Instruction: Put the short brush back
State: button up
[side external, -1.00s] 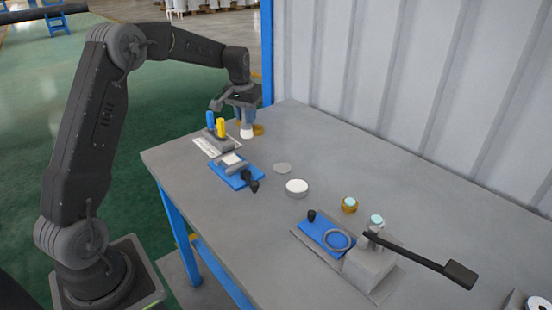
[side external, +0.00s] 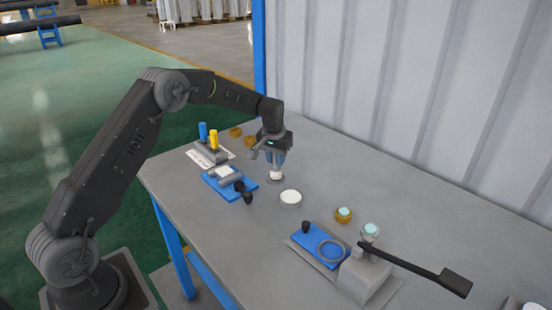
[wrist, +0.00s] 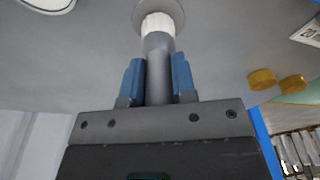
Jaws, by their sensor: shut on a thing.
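My gripper (side external: 273,159) is shut on the short brush (wrist: 158,50), which has a grey handle and a white tip (side external: 275,176). In the wrist view the handle stands between the two blue fingers of my gripper (wrist: 158,65). The brush is roughly upright, white tip down, over a thin grey disc (wrist: 178,9) on the table. I cannot tell whether the tip touches the disc. In the side view the disc is mostly hidden behind the tip.
A round white-topped dish (side external: 290,197) stands close by on the right. A blue plate (side external: 217,187) with a black knob and a holder with blue (side external: 203,131) and yellow (side external: 214,140) handles are left. A long-handled fixture (side external: 365,277) stands front right.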

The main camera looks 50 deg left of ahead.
aim_at(273, 168)
jog(key=shift+f, duration=0.2)
jog(key=o, duration=0.9)
jog(key=s+d+r, duration=0.3)
jog(key=s+r, duration=0.1)
jog(key=r, duration=0.6)
jog(key=s+d+r, duration=0.3)
jog(key=s+r, duration=0.1)
jog(key=r, duration=0.5)
jog(key=s+d+r+m+t, duration=0.2)
jog(key=s+d+r, duration=0.25)
jog(key=s, duration=0.55)
jog(key=s+d+f, duration=0.1)
jog(key=s+d, duration=0.1)
jog(key=s, duration=0.4)
jog(key=s+d+f+m+t, duration=0.1)
jog(key=s+d+f, duration=0.1)
jog(key=s, duration=0.4)
jog(key=s+d+f+m+t, duration=0.1)
jog(key=s+d, duration=0.1)
jog(key=s, duration=0.4)
jog(key=shift+s+f+h, duration=0.15)
jog(key=shift+h, duration=0.25)
